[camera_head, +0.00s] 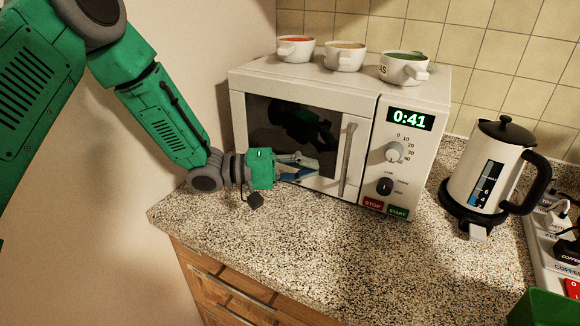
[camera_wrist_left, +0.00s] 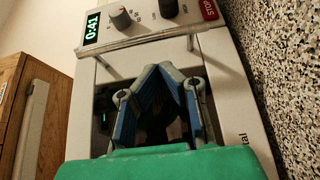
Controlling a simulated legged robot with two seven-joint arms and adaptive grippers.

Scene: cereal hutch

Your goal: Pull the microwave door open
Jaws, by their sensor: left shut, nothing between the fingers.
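The white microwave (camera_head: 412,155) stands on the counter, its door (camera_head: 252,108) with a dark window looking shut. The upright metal door handle (camera_head: 347,158) is at the door's right side. My left gripper (camera_head: 312,168) is in front of the lower part of the window, left of the handle and apart from it. In the left wrist view the blue-padded fingers (camera_wrist_left: 166,68) meet at the tips with nothing between them. The handle (camera_wrist_left: 145,42) runs across beyond them, and the control panel (camera_wrist_left: 120,18) is past it. My right gripper is not in view.
Several cups, including a white one (camera_head: 404,68), stand on the microwave. A kettle (camera_head: 481,180) is to its right, with a power strip (camera_head: 548,238) at the counter's right edge. The speckled counter (camera_head: 330,240) is clear in front of the microwave. A wall is close on the left.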

